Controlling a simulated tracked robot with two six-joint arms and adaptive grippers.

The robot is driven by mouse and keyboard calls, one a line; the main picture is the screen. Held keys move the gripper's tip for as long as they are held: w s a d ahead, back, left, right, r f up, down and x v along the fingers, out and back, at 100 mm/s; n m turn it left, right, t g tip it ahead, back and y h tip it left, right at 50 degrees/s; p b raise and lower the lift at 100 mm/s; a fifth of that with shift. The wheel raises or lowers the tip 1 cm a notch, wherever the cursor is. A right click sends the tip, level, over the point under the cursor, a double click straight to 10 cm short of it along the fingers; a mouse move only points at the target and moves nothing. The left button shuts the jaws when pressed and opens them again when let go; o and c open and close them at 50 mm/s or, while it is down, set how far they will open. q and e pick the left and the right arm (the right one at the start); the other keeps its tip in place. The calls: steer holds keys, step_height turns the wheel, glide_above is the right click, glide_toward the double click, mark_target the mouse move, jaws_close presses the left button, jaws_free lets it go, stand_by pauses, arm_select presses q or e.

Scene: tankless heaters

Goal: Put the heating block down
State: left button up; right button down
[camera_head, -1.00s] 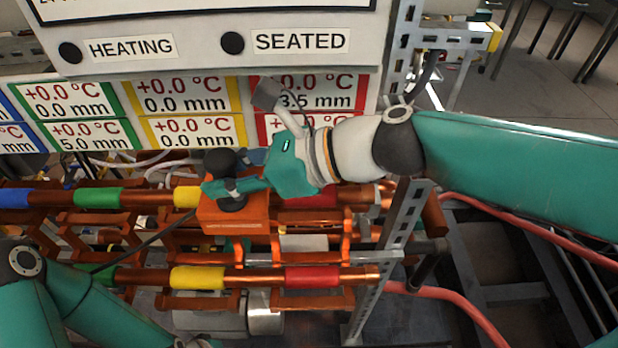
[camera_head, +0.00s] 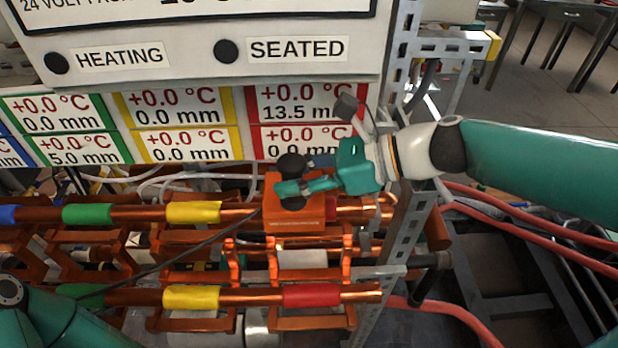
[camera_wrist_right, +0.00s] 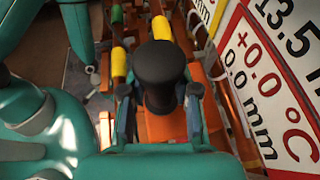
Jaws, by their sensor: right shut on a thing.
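The heating block (camera_head: 295,215) is an orange block with a black knob handle. My right gripper (camera_head: 292,188) is shut on that handle from the right. In the right wrist view the black knob (camera_wrist_right: 160,68) stands between the two fingers (camera_wrist_right: 160,108), and the block (camera_wrist_right: 163,125) shows below it. My left gripper is not visible.
The lower copper pipe (camera_head: 250,297) runs in front with yellow and red bands. A panel of readout labels (camera_head: 186,143) stands close behind the block. A perforated metal post (camera_head: 402,225) is to the right. A thin dark cable crosses the left side.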

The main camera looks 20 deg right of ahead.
steer(key=d+f, duration=0.1)
steer(key=w+d+f, duration=0.1)
steer(key=shift+d, duration=0.35)
steer(key=shift+s, duration=0.1)
steer(key=c, duration=0.9)
jaws_free()
steer(key=shift+f, duration=0.1)
steer(key=shift+o, duration=0.2)
steer(key=v, duration=1.2)
steer(key=shift+s, duration=0.15)
